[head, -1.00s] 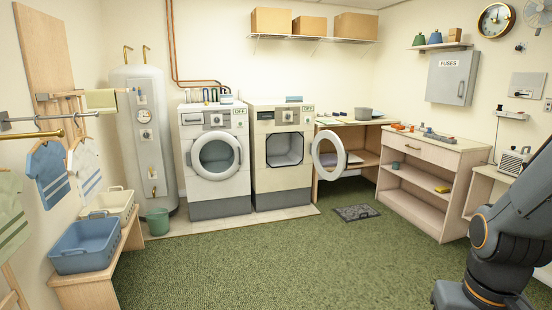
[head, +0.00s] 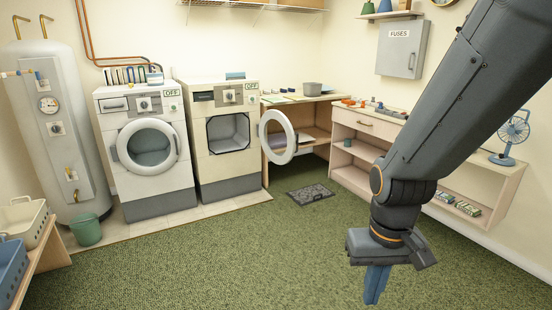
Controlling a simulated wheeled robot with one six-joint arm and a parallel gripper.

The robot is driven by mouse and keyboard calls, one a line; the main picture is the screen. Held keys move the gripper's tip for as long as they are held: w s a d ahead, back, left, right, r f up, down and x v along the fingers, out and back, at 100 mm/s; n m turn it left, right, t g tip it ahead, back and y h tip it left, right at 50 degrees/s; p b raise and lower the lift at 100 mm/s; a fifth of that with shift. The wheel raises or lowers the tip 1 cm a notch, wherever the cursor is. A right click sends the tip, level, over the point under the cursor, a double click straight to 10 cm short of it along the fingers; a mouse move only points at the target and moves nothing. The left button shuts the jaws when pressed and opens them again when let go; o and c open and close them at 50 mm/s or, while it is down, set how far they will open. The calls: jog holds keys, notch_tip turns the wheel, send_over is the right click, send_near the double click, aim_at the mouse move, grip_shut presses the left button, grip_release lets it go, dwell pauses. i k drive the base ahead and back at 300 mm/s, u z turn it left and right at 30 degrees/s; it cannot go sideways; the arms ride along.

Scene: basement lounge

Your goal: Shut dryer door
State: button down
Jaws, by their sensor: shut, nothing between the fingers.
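The dryer (head: 232,174) is the cream machine on the right of the pair, with a dark square opening (head: 228,133) in its front. Its round white-rimmed door (head: 277,137) stands wide open, swung out to the right of the opening. My gripper (head: 374,300) hangs pointing down at the lower right, over the green carpet. It is shut and empty, in front of and to the right of the door, well apart from it.
A white washer (head: 152,188) with its round door shut stands left of the dryer. A desk (head: 323,97) and low shelf unit (head: 357,150) stand behind the door's right side. A dark floor mat (head: 310,194) lies below. The carpet in front (head: 200,260) is clear.

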aim_at(281, 160)
jog(key=u, duration=0.15)
jog(key=i, duration=3.9)
jog(key=z, duration=0.3)
jog(key=i, duration=0.85)
jog(key=z, duration=0.1)
